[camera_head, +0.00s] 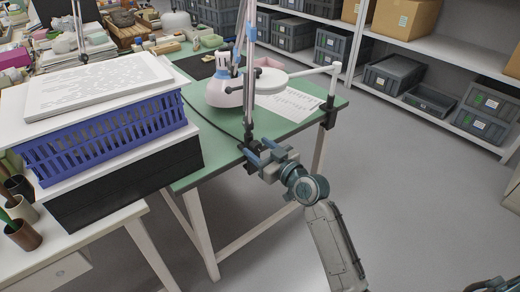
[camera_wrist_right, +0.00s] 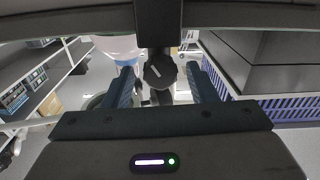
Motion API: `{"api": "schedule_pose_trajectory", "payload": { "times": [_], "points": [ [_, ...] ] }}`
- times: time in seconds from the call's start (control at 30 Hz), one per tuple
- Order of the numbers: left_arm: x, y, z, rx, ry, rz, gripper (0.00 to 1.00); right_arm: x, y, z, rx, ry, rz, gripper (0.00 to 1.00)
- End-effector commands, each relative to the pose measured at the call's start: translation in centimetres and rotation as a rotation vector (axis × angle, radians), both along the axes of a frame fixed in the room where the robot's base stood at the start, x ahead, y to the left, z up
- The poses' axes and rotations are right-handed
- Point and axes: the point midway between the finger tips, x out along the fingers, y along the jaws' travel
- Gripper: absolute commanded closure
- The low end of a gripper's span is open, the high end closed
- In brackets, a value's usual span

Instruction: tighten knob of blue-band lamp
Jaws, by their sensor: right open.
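The lamp with blue bands (camera_head: 249,72) stands at the near edge of the green table, its metal arm rising from a dark mount. In the right wrist view a dark round knob (camera_wrist_right: 160,72) with a pale line across it shows between the two blue fingers. My right gripper (camera_head: 260,149) is at the lamp's lower end. It is open, with a finger on either side of the knob and a visible gap at each side (camera_wrist_right: 161,88). In the head view the gripper and mount hide the knob.
A blue crate (camera_head: 105,143) carrying a white board (camera_head: 98,84) stands on a black box (camera_head: 130,185) left of the gripper. The green table (camera_head: 212,158) holds a pink-white object and a printed sheet (camera_head: 290,104). The floor to the right is clear.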

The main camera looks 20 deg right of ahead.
Motion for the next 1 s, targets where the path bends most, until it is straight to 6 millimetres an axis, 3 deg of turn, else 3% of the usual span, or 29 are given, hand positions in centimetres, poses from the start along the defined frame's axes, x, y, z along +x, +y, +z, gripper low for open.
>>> {"api": "schedule_pose_trajectory", "payload": {
  "times": [0.07,0.2,0.3,0.63,1.0],
  "points": [
    [0.0,0.0,0.0,0.000,0.000,0.000,0.48,0.0,0.0,0.0,0.000,0.000,0.000,0.50],
    [0.0,0.0,0.0,0.000,-0.001,0.000,0.48,0.0,0.0,0.0,0.000,0.000,0.000,0.77],
    [0.0,0.0,0.0,0.000,-0.001,0.000,0.48,0.0,0.0,0.0,0.000,0.000,0.000,0.92],
    [-0.3,0.2,0.3,0.009,0.019,0.001,0.48,0.0,0.0,0.0,0.054,0.021,0.001,0.92],
    [-1.1,1.3,1.7,0.068,0.122,0.004,0.48,0.0,0.0,0.1,0.282,0.104,0.001,0.92]
  ]
}}
